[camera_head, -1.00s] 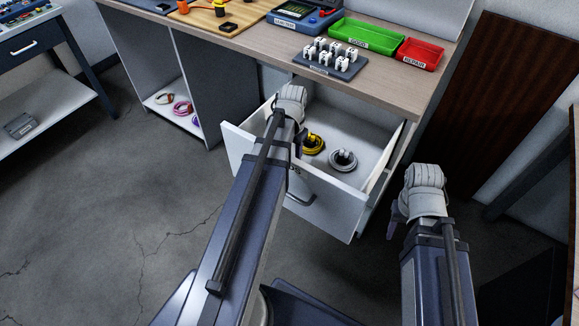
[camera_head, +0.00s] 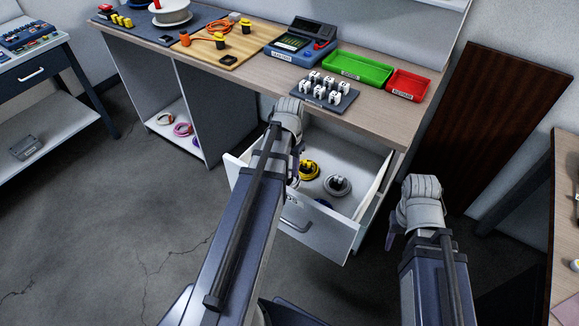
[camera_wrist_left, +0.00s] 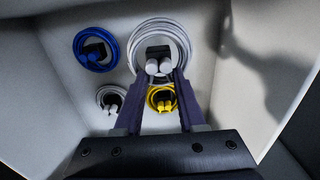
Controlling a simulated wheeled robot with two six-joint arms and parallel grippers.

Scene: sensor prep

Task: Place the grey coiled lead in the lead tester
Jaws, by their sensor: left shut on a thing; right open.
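My left gripper (camera_wrist_left: 160,78) is shut on the dark clip of a grey coiled lead (camera_wrist_left: 134,48) in the left wrist view. That coil looks larger than the others. In the head view my left wrist hides it, over the open drawer (camera_head: 318,229). A second, smaller grey coil (camera_head: 338,186) lies in the drawer, right of a yellow coil (camera_head: 309,169). A blue device with a screen (camera_head: 297,45), apparently the lead tester, stands on the bench; its label is too small to read. My right gripper (camera_head: 391,242) is open and empty, right of the drawer.
A blue coil (camera_wrist_left: 84,58) also lies in the drawer. On the bench (camera_head: 237,77) are a rack of white clips (camera_head: 325,95), a green tray (camera_head: 357,67), a red tray (camera_head: 407,85) and a wooden board (camera_head: 215,52). A dark panel leans at right.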

